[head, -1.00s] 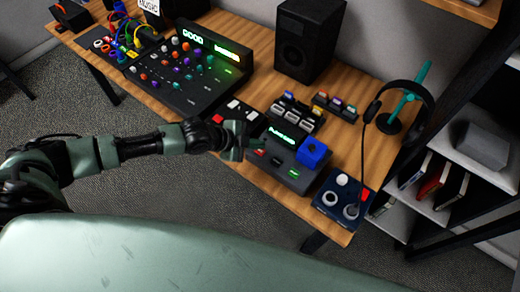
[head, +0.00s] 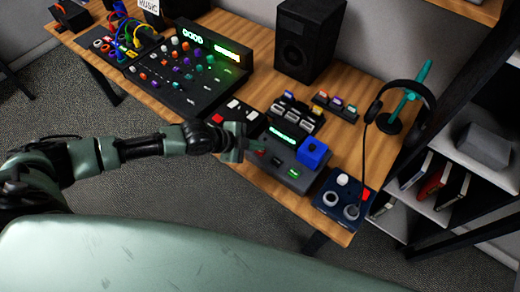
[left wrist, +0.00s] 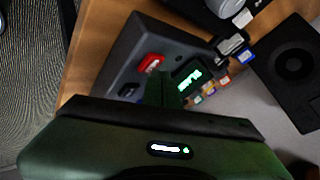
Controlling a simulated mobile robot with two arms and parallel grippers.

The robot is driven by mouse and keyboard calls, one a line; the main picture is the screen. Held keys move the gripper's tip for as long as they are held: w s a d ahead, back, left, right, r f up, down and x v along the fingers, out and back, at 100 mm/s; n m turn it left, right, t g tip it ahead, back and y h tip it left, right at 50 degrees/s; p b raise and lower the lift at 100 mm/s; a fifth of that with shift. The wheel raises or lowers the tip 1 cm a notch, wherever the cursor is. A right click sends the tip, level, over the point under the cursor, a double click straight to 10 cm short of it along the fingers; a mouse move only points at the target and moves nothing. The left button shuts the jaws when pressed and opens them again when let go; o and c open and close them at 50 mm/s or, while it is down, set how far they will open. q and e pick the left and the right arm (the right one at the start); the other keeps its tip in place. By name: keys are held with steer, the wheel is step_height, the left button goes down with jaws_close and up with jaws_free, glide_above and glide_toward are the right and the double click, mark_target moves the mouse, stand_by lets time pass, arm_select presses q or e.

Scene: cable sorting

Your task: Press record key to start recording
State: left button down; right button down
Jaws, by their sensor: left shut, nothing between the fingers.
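The recorder (head: 270,173) is a dark grey box at the front edge of the table, with a lit green display (head: 283,137). It carries a red key, a dark key (head: 276,161), a green-lit key (head: 294,173) and a blue block (head: 314,153). My left gripper (head: 256,152) is shut and empty, its tips close over the red-key end. In the left wrist view the shut fingers (left wrist: 164,88) point at the recorder, just beside the red key (left wrist: 150,62) and the dark key (left wrist: 129,90). I cannot tell whether they touch a key.
A mixer (head: 190,75) with knobs stands to the left, with patched cables beyond it. A speaker (head: 308,42), small coloured cards (head: 334,105) and a headphone stand (head: 400,100) are behind and right. A knob box (head: 340,200) sits at the right front corner.

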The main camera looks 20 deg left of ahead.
arm_select(q)
steer(key=shift+f, duration=0.4)
steer(key=shift+r, duration=0.1)
stand_by(0.4)
steer(key=shift+r+p, duration=0.55)
steer(key=shift+r, duration=0.2)
step_height(320, 180, up, 5)
steer(key=p, duration=0.4)
stand_by(0.7)
